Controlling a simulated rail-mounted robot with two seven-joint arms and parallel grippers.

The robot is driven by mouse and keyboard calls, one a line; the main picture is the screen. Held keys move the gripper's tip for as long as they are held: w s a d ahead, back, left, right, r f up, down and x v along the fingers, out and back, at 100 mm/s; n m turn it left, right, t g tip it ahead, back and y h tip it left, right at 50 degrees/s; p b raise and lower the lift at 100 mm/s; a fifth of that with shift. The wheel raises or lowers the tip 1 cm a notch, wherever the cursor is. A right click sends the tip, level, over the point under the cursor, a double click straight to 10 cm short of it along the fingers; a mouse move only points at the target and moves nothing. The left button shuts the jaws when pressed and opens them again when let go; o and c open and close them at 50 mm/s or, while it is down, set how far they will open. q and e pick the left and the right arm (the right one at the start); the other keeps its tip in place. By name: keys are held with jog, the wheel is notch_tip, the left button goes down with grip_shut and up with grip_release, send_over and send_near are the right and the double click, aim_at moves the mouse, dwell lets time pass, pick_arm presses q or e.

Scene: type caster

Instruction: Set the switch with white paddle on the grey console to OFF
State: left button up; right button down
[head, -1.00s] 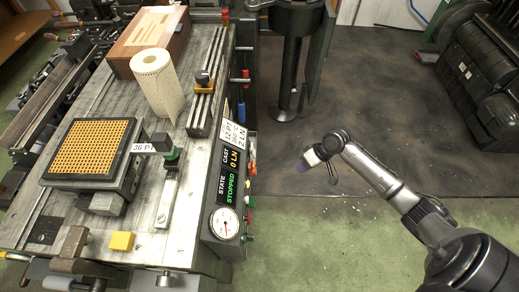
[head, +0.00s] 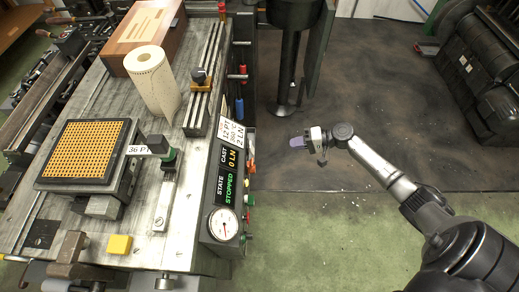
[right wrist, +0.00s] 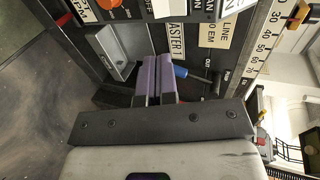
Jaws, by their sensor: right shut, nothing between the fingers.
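The grey console (head: 222,190) stands at the left in the head view, with a lit display reading STOPPED and a round dial on top. Its right side carries small coloured controls, seen edge-on. I cannot pick out a white paddle among them. My right gripper (head: 294,142) is to the right of the console, apart from it, with its purple fingers pointing left. In the right wrist view its fingers (right wrist: 157,79) are shut and empty, in front of a dark panel with white labels (right wrist: 177,40). My left gripper is out of view.
In the right wrist view, a blue-handled lever (right wrist: 187,73) lies just right of the fingers, and a metal bracket (right wrist: 111,52) is to their left. An orange knob (right wrist: 110,4) is above. In the head view, open floor (head: 320,225) lies right of the console, and a dark column (head: 289,70) stands behind.

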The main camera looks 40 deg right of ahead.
aim_at(253, 151)
jog(key=shift+a, duration=0.1)
jog(key=b+x, duration=0.3)
jog(key=x, duration=1.1)
